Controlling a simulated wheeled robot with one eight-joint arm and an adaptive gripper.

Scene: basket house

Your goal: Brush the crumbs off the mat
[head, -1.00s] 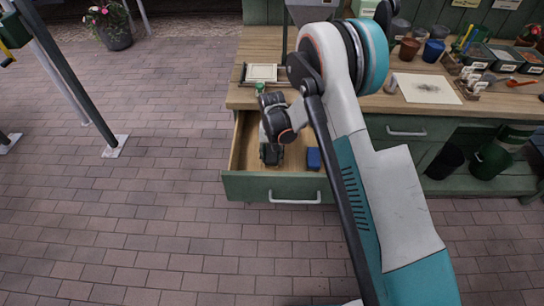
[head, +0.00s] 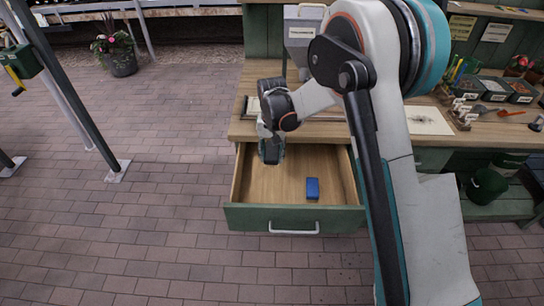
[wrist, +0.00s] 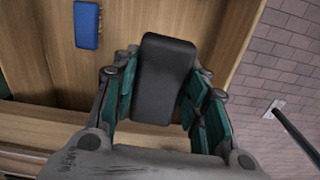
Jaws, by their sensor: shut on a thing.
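My gripper (head: 270,150) is over the back left part of the open drawer. In the wrist view my gripper (wrist: 160,88) is shut on a dark grey block (wrist: 165,75) with rounded edges, held between its green-lined fingers. I cannot tell whether it has bristles; its underside is hidden. The pale mat (head: 430,121) lies on the bench to the right, with faint dark specks near its middle. My arm hides its left part.
The drawer (head: 250,214) is pulled out and holds a blue block (head: 312,188), also in the wrist view (wrist: 87,25). A frame (head: 252,108) lies on the bench's left end. Bins (head: 494,90) and small tools crowd the bench's right side.

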